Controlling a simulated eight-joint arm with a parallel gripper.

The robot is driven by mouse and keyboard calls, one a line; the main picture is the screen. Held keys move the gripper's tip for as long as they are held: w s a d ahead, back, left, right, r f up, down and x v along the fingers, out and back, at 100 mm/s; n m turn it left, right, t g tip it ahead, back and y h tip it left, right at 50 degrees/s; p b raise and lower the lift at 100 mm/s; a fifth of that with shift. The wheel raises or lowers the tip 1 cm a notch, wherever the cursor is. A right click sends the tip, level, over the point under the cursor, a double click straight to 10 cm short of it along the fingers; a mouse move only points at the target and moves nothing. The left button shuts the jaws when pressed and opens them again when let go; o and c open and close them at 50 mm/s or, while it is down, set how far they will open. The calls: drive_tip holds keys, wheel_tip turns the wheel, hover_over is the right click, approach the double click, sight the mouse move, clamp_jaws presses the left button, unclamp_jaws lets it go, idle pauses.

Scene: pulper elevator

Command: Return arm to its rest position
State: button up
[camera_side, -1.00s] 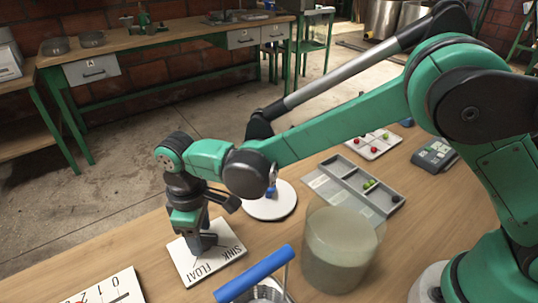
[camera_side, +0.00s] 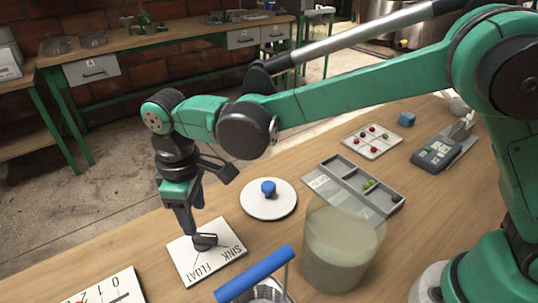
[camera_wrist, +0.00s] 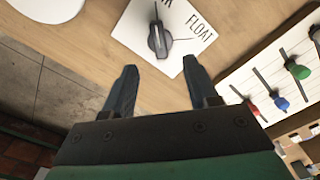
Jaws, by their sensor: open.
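My gripper (camera_side: 192,222) is open and empty. It points down close above the white SINK/FLOAT plate (camera_side: 188,270) at the table's left edge. The plate's dark grey knob (camera_side: 206,241) shows beside the fingertips in the side view. In the wrist view the two fingers (camera_wrist: 160,82) are spread apart, and the knob (camera_wrist: 158,40) lies beyond them, clear of both. The word FLOAT is readable on the plate (camera_wrist: 190,22) there; the other word is cut off. My arm stretches out from the right over the table.
A white disc with a blue knob (camera_side: 268,187), a grey compartment tray (camera_side: 316,182) and a cloudy cylinder (camera_side: 342,250) stand on the table. A blue handle (camera_side: 253,274) is in front. A slider board (camera_wrist: 235,82) lies near the gripper.

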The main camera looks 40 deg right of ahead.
drive_tip(key=s+d+r+m+t, duration=0.2)
drive_tip(key=d+m, duration=0.1)
drive_tip(key=d, duration=0.5)
drive_tip(key=s+d+r+m+t, duration=0.2)
drive_tip(key=s+d+m, duration=0.1)
drive_tip(key=d, duration=0.4)
drive_tip(key=s+d+r+m+t, duration=0.2)
drive_tip(key=d+m+t, duration=0.1)
drive_tip(key=d, duration=0.5)
drive_tip(key=shift+s+d+r+m, duration=0.2)
drive_tip(key=shift+s+d+m, duration=0.1)
drive_tip(key=shift+s+m, duration=0.15)
